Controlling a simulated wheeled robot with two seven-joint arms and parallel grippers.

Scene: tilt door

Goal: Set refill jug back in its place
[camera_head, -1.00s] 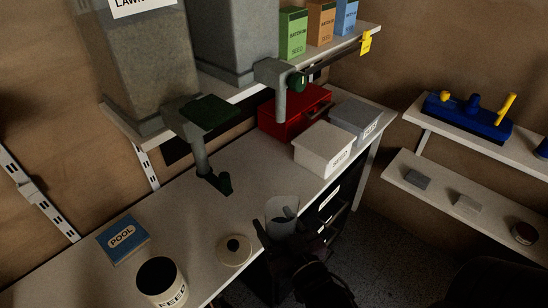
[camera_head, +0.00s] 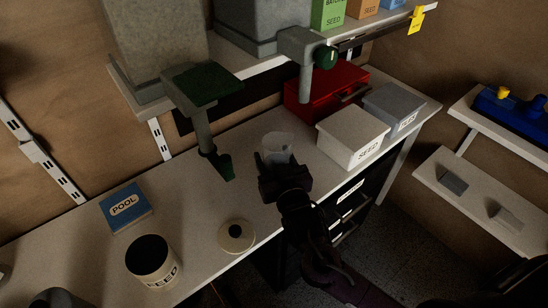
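The refill jug is a translucent grey cup (camera_head: 278,146) over the white bench, just right of the green-tipped dispenser spout. My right gripper (camera_head: 281,168) is at the jug's near side, its arm coming in from the lower right. The fingers appear closed around the jug, which looks upright; its base is hidden by the gripper, so I cannot tell whether it touches the bench. My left gripper is not visible.
A feed tin (camera_head: 152,262), a round lid (camera_head: 236,236) and a blue pool box (camera_head: 125,207) stand on the bench (camera_head: 190,218). A white seed box (camera_head: 352,138), grey box (camera_head: 390,108) and red toolbox (camera_head: 330,90) stand right. Dispenser spouts (camera_head: 203,125) hang above.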

